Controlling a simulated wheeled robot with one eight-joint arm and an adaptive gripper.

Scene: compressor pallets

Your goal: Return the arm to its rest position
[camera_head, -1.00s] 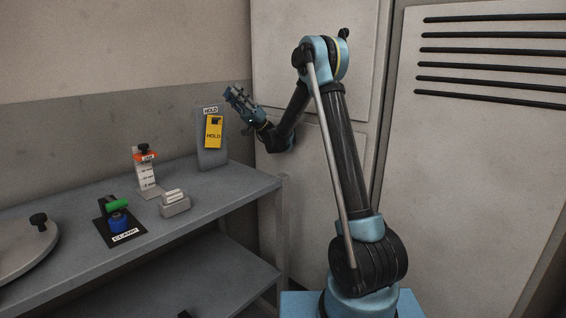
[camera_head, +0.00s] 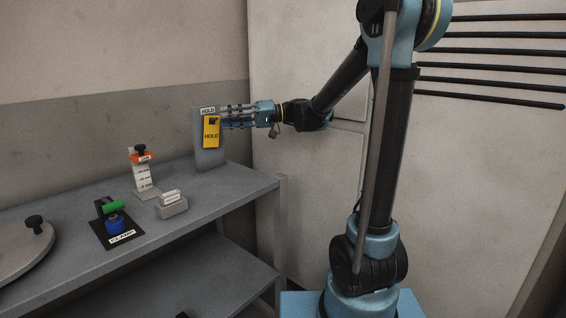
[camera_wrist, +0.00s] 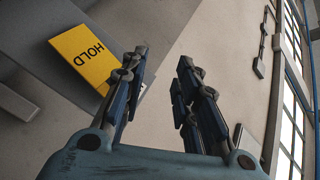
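My gripper (camera_head: 224,116) is held level, its fingers pointing left beside the grey stand with the yellow HOLD tag. In the wrist view my gripper (camera_wrist: 162,58) has its two fingers apart, with nothing between them. The yellow HOLD tag (camera_head: 211,134) hangs on the grey stand (camera_head: 208,160) at the back of the bench; the tag also shows in the wrist view (camera_wrist: 82,58), to the left of the fingers. Whether the fingertips touch the stand cannot be told. My arm is bent, its elbow high at the top right of the head view.
The grey bench (camera_head: 235,198) carries a clamp on a black plate (camera_head: 118,232), a small grey block (camera_head: 171,207), a gauge stand with an orange band (camera_head: 142,172) and a round metal plate (camera_head: 18,255). A large pale cabinet (camera_head: 480,190) stands behind my arm.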

